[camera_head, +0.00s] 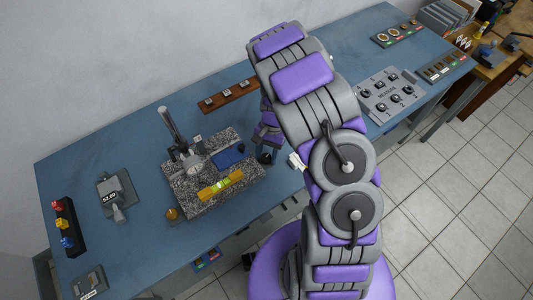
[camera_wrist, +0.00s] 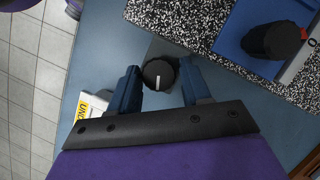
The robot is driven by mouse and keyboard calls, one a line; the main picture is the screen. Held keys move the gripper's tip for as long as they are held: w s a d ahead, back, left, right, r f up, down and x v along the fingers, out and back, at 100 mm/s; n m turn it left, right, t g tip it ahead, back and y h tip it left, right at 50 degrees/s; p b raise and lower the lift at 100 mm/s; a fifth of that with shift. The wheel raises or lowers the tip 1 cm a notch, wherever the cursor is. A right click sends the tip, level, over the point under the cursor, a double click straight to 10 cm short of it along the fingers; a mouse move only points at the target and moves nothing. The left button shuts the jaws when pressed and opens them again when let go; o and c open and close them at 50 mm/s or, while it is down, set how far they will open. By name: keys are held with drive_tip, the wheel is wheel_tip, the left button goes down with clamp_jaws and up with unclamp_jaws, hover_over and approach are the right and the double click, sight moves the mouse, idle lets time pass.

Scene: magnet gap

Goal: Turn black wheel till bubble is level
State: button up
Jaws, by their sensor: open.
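The black wheel (camera_wrist: 158,74), a round knob with a white mark on its top, sits between the fingers of my open gripper (camera_wrist: 159,68) in the wrist view. Small gaps show on both sides, so the fingers do not seem to touch it. In the head view the wheel (camera_head: 265,158) is a dark spot at the right edge of a speckled granite plate (camera_head: 205,205). A yellow level (camera_head: 212,190) with a green vial lies on the front of the plate. The bubble is too small to read.
A blue block (camera_wrist: 242,22) with another black knob (camera_wrist: 272,41) stands on the plate near my right finger. A yellow-and-white labelled piece (camera_wrist: 88,106) lies by the left finger. A dial gauge stand (camera_head: 178,135) rises from the plate's back. A wooden rack (camera_head: 228,95) lies behind.

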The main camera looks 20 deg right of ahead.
drive_tip(key=c, duration=0.8)
drive_tip(key=shift+o, duration=0.2)
drive_tip(key=shift+r, duration=0.1)
drive_tip(key=m+p, duration=0.1)
drive_tip(key=m, duration=0.1)
drive_tip(key=m+t+y+p, duration=0.1)
drive_tip(key=m+p, duration=0.1)
drive_tip(key=shift+s+r+m+p, duration=0.2)
drive_tip(key=shift+m+p, duration=0.1)
drive_tip(key=shift+m, duration=0.1)
drive_tip(key=m+t+p, duration=0.1)
drive_tip(key=m, duration=0.1)
drive_tip(key=m+p, duration=0.1)
drive_tip(key=m, duration=0.1)
drive_tip(key=shift+d+f+t+y, duration=0.1)
drive_tip(key=shift+t+y, duration=0.3)
drive_tip(key=shift+f+m+t+p, duration=0.1)
drive_tip(key=shift+m+t+p, duration=0.2)
drive_tip(key=shift+m+p, duration=0.45)
drive_tip(key=shift+d+m, duration=0.1)
drive_tip(key=shift+m, duration=0.15)
